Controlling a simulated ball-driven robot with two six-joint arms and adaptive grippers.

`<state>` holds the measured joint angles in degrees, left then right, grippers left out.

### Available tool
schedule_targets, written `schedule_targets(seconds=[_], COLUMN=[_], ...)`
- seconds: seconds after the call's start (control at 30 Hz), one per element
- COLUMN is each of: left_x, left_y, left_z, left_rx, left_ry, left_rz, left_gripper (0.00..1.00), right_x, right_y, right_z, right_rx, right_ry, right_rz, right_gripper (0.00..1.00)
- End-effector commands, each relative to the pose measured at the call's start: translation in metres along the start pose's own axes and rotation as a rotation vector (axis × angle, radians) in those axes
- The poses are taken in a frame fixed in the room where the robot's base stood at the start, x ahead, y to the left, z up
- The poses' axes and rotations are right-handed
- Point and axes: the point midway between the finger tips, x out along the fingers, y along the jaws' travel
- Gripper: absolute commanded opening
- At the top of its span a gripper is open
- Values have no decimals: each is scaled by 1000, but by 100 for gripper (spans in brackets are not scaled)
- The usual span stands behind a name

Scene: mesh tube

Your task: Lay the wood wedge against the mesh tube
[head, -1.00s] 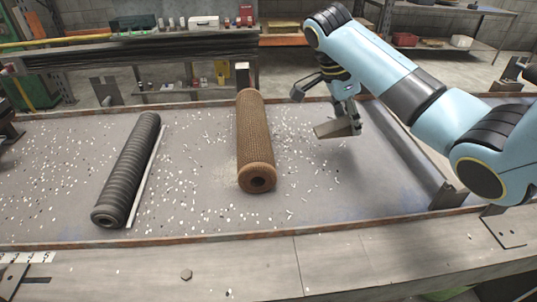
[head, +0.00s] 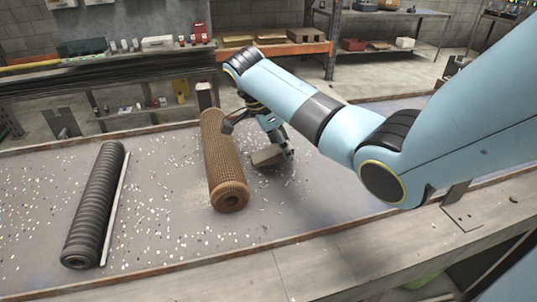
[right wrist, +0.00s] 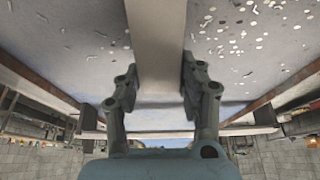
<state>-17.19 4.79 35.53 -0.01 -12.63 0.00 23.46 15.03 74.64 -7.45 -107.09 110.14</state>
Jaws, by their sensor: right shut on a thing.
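The brown mesh tube (head: 222,165) lies lengthwise in the middle of the grey tray in the head view. The wood wedge (head: 265,156) is a pale grey-brown block just right of the tube, low over the tray floor, with a narrow gap to the tube. I cannot tell whether it touches the floor. My right gripper (head: 280,150) is shut on the wedge from its right side. In the right wrist view the wedge (right wrist: 157,40) runs forward between the two fingers (right wrist: 160,78). My left gripper is not in view.
A dark ribbed roller (head: 95,205) and a thin pale rod (head: 115,210) lie left of the tube. Small white chips litter the tray floor (head: 165,225). The tray has a rusty raised rim (head: 180,269). A shelf with boxes stands behind.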

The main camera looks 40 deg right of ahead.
Motion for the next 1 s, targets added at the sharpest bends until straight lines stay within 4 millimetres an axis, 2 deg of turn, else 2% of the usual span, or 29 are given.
schedule_targets(seconds=[0.1,0.23,0.63,0.67,0.83,1.0], left_x=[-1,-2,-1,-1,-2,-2], left_y=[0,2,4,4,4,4], left_z=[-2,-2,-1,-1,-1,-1], left_rx=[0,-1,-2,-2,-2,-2], left_ry=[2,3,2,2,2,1], left_rz=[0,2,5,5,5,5], left_gripper=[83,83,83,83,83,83], right_x=[1,8,12,13,12,12], right_y=[1,1,1,1,1,1], right_z=[23,39,44,44,44,44], right_rx=[-4,-2,-2,-2,-2,-2], right_ry=[-4,-2,-1,-1,-1,-1], right_rz=[3,3,1,1,1,1], right_gripper=[1,1,1,39,61,61])
